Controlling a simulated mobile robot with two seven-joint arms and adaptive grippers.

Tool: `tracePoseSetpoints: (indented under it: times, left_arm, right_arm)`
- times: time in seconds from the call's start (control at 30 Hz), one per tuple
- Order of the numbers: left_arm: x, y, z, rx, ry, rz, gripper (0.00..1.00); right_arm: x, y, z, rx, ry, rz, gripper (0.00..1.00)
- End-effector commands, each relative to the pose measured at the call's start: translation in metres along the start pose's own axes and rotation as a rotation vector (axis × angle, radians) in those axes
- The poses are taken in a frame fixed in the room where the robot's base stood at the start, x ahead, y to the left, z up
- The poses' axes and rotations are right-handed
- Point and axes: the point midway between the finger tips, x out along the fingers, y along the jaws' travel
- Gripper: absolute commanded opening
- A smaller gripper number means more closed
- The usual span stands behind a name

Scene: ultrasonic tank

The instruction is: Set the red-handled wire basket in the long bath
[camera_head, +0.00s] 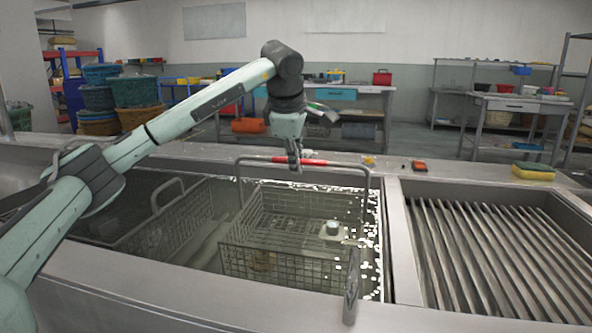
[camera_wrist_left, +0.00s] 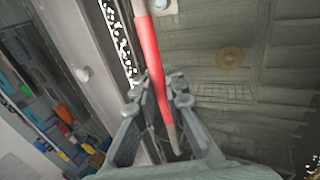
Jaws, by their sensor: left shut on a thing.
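The wire basket (camera_head: 262,265) hangs or sits inside the long bath (camera_head: 150,254), low, with its upper rim near the bath's edge level. Whether it touches the bath floor I cannot tell. Its tall handle has a red grip (camera_head: 325,162) that stands above the bath's far edge. My left gripper (camera_head: 294,165) is shut on the red grip from above. In the left wrist view the red grip (camera_wrist_left: 152,55) runs between the fingers (camera_wrist_left: 158,105). A small pale-topped part (camera_head: 333,228) shows inside the basket. My right gripper is out of view.
Another wire basket with a plain handle (camera_head: 168,195) is in the bath at the left. A ribbed draining tray (camera_head: 490,250) lies to the right. A yellow sponge (camera_head: 533,172) and a small orange item (camera_head: 419,166) lie on the back ledge.

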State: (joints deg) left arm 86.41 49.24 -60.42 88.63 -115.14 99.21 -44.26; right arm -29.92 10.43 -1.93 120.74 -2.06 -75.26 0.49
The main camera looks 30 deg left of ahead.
Motion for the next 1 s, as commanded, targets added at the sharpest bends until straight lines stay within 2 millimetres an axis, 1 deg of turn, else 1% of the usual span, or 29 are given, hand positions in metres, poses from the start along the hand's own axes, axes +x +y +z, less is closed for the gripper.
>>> tracePoseSetpoints:
  times: [0.03, 0.13, 0.33, 0.37, 0.5, 0.53, 0.83, 0.93, 1.0]
  left_arm:
    - [0.005, -0.003, 0.000, 0.000, -0.002, 0.003, 0.00]
    - [0.013, -0.007, 0.000, 0.000, -0.003, 0.005, 0.00]
    - [0.015, -0.007, 0.000, 0.000, -0.003, 0.005, 0.00]
    - [0.017, -0.009, 0.000, 0.001, -0.001, -0.001, 0.12]
    - [0.017, -0.009, 0.000, 0.001, -0.001, 0.000, 0.29]
    - [0.017, -0.009, 0.000, 0.001, -0.001, 0.000, 0.31]
    - [0.015, -0.009, 0.000, 0.001, -0.001, 0.001, 0.31]
    - [0.006, -0.008, 0.000, 0.000, -0.002, 0.003, 0.31]
    - [-0.004, -0.007, 0.001, 0.000, -0.002, 0.004, 0.31]
  right_arm:
    - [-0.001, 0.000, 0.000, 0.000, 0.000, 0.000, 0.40]
    - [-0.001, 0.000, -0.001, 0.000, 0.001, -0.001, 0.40]
    - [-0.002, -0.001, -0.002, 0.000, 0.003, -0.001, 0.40]
    - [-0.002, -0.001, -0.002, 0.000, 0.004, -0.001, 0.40]
    - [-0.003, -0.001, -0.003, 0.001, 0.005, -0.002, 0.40]
    - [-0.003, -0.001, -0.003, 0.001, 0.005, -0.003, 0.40]
    - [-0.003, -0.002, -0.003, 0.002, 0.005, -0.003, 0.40]
    - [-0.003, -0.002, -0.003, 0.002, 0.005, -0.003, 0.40]
    - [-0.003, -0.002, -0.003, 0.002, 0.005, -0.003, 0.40]
